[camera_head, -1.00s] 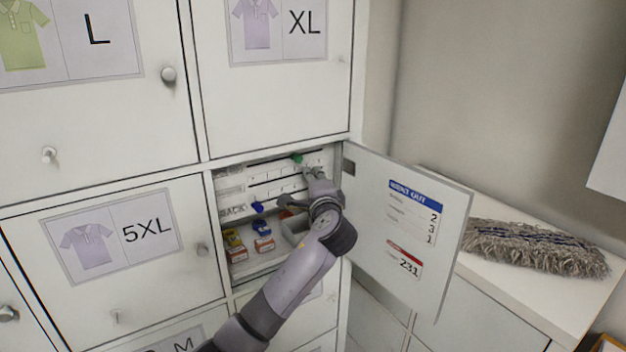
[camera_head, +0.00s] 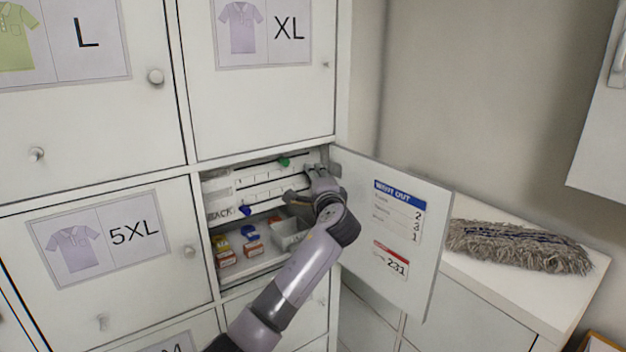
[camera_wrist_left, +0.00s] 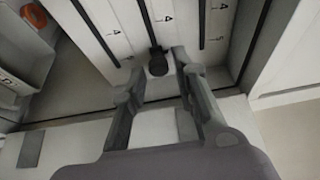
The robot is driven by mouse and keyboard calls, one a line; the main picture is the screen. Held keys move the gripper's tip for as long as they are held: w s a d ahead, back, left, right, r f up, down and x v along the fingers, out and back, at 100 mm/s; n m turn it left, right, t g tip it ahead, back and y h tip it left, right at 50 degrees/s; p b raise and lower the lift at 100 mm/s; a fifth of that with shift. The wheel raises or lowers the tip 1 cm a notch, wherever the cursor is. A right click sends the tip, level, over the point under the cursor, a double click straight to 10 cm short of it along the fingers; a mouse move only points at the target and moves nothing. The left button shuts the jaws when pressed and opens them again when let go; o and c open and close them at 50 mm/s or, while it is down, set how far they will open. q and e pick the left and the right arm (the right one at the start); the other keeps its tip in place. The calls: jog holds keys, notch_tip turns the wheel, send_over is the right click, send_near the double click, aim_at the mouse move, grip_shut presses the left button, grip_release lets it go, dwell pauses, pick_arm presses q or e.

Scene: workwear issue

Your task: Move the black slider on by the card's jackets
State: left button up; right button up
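The board of slots and scale marks (camera_head: 240,182) is inside the open compartment. The black slider (camera_wrist_left: 157,62) shows in the left wrist view as a dark knob at the near end of a slot. My left gripper (camera_wrist_left: 158,72) has its fingers apart on either side of the knob, with gaps visible. In the head view my left gripper (camera_head: 302,186) is at the right of the board and hides the black slider. The card (camera_head: 398,211) on the open door is headed "WENT OUT" and lists 2, 3, 1; its jackets line is too small to read surely. My right gripper is not in view.
A green slider (camera_head: 284,161) and a blue slider (camera_head: 245,210) are on other slots. Small boxes (camera_head: 226,252) and a grey bin (camera_head: 287,236) sit below the board. The open door (camera_head: 430,240) stands right of my arm. A mop head (camera_head: 518,246) lies on the counter.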

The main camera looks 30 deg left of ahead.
pick_arm(q)
jog(key=shift+o, duration=0.8)
jog(key=shift+s, duration=0.15)
jog(key=v, duration=1.1)
jog(key=shift+s+d, duration=0.25)
jog(key=shift+s, duration=0.05)
